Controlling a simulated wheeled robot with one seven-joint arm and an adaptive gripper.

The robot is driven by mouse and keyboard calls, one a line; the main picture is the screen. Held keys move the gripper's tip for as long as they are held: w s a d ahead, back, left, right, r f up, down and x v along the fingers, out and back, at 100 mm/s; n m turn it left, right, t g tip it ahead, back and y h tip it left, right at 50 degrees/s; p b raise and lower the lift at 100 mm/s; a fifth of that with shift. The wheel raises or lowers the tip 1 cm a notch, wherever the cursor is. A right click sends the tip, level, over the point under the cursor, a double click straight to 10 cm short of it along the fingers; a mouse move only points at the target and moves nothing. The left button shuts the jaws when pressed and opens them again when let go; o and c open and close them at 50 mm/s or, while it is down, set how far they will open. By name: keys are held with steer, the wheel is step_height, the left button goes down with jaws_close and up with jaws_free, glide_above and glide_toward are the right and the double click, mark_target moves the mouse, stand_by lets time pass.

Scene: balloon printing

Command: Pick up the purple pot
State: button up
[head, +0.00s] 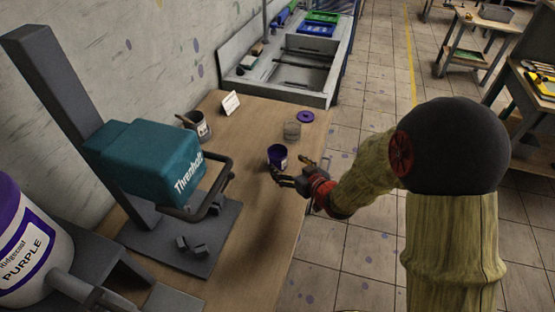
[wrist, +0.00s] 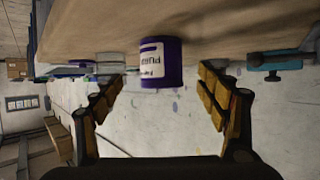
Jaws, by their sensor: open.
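The purple pot (head: 277,155) stands on the wooden table (head: 262,122) near its right edge. It is a small purple can with a white label. It also shows in the wrist view (wrist: 161,62), where the picture is upside down and the pot sits ahead of and between the fingers. My gripper (head: 291,170) is close to the pot, on its near right side. In the wrist view my gripper (wrist: 160,90) is open, with its two fingers wide apart and nothing held. I cannot tell whether a finger touches the pot.
A purple lid (head: 306,117) and a clear jar (head: 292,131) stand behind the pot. A grey pot with a stick (head: 199,126) and a white card (head: 230,103) are farther left. The teal press (head: 145,160) and large purple bucket (head: 30,245) fill the left side.

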mark_target(282, 164)
steer(key=x, duration=0.2)
steer(key=shift+w+a+f+b, duration=0.1)
steer(key=shift+a+f+b, duration=0.15)
steer(key=shift+b, duration=0.15)
steer(key=b+x, duration=0.1)
steer(key=x, duration=0.1)
steer(key=b+x, duration=0.1)
steer(key=x, duration=0.1)
steer(key=shift+w+f, duration=0.15)
steer(key=shift+f, duration=0.3)
steer(key=shift+w+a, duration=0.2)
steer(key=shift+w, duration=0.25)
steer(key=shift+c, duration=1.4)
steer(key=c, duration=1.1)
steer(key=shift+c, duration=0.3)
